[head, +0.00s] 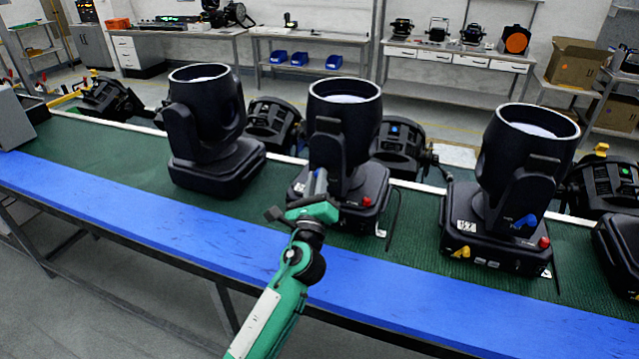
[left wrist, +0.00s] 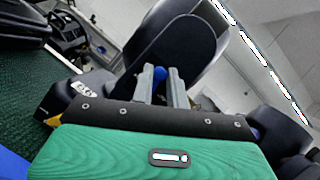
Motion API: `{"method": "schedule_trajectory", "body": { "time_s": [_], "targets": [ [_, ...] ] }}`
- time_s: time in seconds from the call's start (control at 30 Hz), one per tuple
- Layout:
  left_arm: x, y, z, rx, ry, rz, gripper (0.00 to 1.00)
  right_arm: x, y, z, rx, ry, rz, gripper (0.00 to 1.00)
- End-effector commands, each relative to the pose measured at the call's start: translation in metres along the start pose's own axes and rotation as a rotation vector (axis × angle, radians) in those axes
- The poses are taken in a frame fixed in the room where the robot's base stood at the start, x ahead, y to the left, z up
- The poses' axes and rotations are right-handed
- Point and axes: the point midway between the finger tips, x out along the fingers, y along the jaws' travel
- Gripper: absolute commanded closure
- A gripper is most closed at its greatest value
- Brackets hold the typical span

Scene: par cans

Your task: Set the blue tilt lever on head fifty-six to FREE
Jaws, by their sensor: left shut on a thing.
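The middle black moving head (head: 342,125) stands upright on its base on the green belt; I take it as head fifty-six, though its number is not readable in the head view. My left gripper (head: 319,184) is in front of its yoke. In the left wrist view the gripper's fingers (left wrist: 165,85) are shut on the blue tilt lever (left wrist: 160,74), whose tip shows between them. A white number label (left wrist: 84,88) on the base is too blurred to read for sure. The lever's setting and its marks are hidden. My right gripper is in neither view.
Another moving head (head: 525,165) with a blue lever (head: 524,221), a yellow lever and a red knob stands at right, its label seeming to read 57. A third head (head: 207,120) stands at left. The blue table edge (head: 180,220) in front is clear.

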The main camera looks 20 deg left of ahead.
Motion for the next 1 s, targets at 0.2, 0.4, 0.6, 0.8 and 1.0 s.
{"method": "schedule_trajectory", "body": {
  "time_s": [0.2,0.4,0.6,0.8,1.0],
  "targets": [
    [0.0004,0.0036,0.0010,-0.138,0.000,0.059,1.00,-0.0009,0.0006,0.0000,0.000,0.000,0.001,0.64],
    [0.0005,0.0057,0.0013,-0.219,0.001,0.092,1.00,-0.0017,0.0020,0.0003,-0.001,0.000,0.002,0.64],
    [0.0005,0.0069,0.0013,-0.260,0.001,0.108,1.00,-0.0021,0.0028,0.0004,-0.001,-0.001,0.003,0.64],
    [0.0005,0.0074,0.0013,-0.269,0.001,0.112,1.00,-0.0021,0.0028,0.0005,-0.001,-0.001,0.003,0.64],
    [0.0005,0.0074,0.0013,-0.269,0.001,0.112,1.00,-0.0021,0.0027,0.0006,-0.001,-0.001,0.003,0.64]
  ]
}}
